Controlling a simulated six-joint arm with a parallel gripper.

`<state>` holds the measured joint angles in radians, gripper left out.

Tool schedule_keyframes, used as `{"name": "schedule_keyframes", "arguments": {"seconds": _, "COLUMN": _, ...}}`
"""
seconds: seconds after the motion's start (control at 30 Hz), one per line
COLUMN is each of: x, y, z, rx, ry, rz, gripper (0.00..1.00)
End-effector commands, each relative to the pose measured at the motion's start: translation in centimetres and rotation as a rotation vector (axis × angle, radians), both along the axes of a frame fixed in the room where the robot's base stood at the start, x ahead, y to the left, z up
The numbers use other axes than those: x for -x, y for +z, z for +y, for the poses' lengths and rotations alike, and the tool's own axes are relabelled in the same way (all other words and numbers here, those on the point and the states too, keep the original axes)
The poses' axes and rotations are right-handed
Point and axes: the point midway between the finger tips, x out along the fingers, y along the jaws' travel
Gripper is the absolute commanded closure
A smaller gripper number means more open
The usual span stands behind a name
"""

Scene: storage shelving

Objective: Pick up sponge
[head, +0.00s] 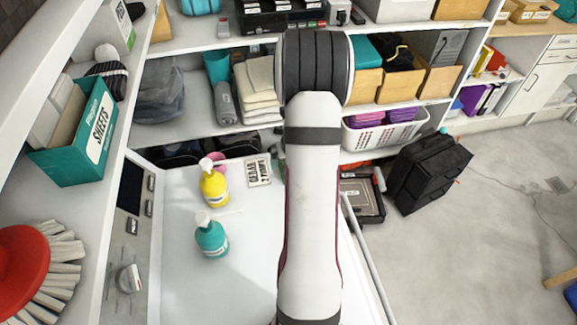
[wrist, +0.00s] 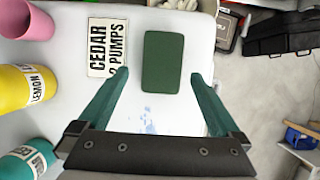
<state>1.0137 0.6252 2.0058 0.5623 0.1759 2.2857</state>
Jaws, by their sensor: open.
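The sponge (wrist: 163,61) is a dark green rounded rectangle lying flat on the white surface in the wrist view. My gripper (wrist: 160,74) is open, its two teal fingers apart, with the near part of the sponge between the fingertips in the picture. Whether the fingers are level with the sponge or above it, I cannot tell. The sponge lies right beside the "CEDAR 2 PUMPS" card (wrist: 107,47). In the head view my arm hides the gripper and most or all of the sponge.
On the white top (head: 185,270) stand a yellow pump bottle (head: 214,188), a teal pump bottle (head: 211,240) and a pink cup (wrist: 30,20). Bluish smears (wrist: 147,122) mark the surface near the gripper. Shelves with bins and towels (head: 258,90) rise behind. A black bag (head: 428,172) stands on the floor at right.

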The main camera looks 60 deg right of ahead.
Motion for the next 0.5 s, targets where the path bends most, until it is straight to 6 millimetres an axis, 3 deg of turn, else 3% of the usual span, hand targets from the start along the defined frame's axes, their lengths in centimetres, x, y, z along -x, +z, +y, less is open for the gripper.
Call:
{"name": "schedule_keyframes", "arguments": {"seconds": 0.2, "x": -0.9, "y": -3.9, "z": -1.4, "rx": -0.003, "ry": 0.000, "rz": 0.002, "gripper": 0.00}}
{"name": "schedule_keyframes", "arguments": {"seconds": 0.47, "x": -1.1, "y": -4.4, "z": -1.6, "rx": -0.001, "ry": 0.002, "rz": 0.002, "gripper": 0.00}}
{"name": "schedule_keyframes", "arguments": {"seconds": 0.5, "x": -1.1, "y": -4.4, "z": -1.6, "rx": -0.001, "ry": 0.002, "rz": 0.002, "gripper": 0.05}}
